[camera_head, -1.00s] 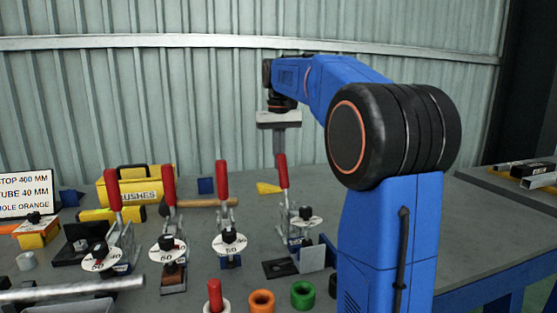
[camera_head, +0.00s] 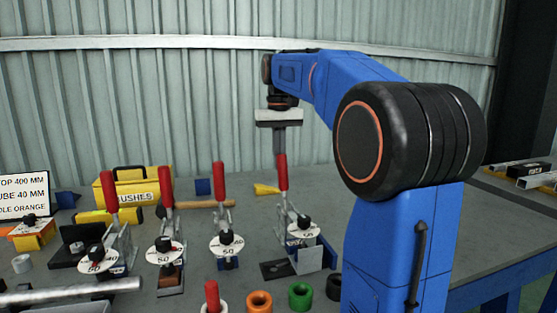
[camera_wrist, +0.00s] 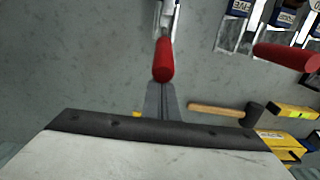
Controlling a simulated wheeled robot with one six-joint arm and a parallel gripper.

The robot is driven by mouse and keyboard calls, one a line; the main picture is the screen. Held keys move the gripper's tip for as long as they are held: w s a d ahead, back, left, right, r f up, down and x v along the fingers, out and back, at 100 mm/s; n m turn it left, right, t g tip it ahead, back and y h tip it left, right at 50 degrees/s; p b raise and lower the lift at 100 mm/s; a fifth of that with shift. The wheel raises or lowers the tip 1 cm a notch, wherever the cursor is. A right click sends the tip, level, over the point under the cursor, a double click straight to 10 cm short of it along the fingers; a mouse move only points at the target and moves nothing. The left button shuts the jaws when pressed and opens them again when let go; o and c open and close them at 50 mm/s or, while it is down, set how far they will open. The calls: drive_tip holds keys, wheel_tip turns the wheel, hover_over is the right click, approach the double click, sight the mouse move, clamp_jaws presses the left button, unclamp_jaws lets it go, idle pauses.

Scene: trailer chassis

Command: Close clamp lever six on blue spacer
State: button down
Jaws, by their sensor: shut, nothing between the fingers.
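The rightmost clamp lever, with a red grip (camera_head: 282,172), stands upright in the head view; its dial (camera_head: 304,230) is below it. A blue piece (camera_head: 328,252) shows beside that clamp's base; I cannot tell if it is the spacer. No label "six" is readable. My gripper (camera_head: 280,150) is shut and empty, pointing down with its fingertips at the top of this red grip. In the wrist view the shut fingers (camera_wrist: 163,88) are right by the end of the red grip (camera_wrist: 163,60). I cannot tell whether they touch.
Three more clamps with upright red levers (camera_head: 219,180) stand to the left; one label in the wrist view reads FIVE (camera_wrist: 238,8). A hammer (camera_wrist: 222,109) and yellow boxes (camera_head: 130,190) lie behind. Orange (camera_head: 259,301) and green (camera_head: 300,296) rings are in front.

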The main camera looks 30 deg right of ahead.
drive_tip(key=shift+s, duration=0.2)
drive_tip(key=shift+s+a+r, duration=0.1)
drive_tip(key=shift+s+a, duration=0.1)
drive_tip(key=shift+s, duration=0.35)
drive_tip(key=shift+s+a+r, duration=0.1)
drive_tip(key=shift+s+a, duration=0.05)
drive_tip(key=shift+s, duration=0.35)
drive_tip(key=shift+w+r, duration=0.1)
drive_tip(key=shift+r, duration=3.9)
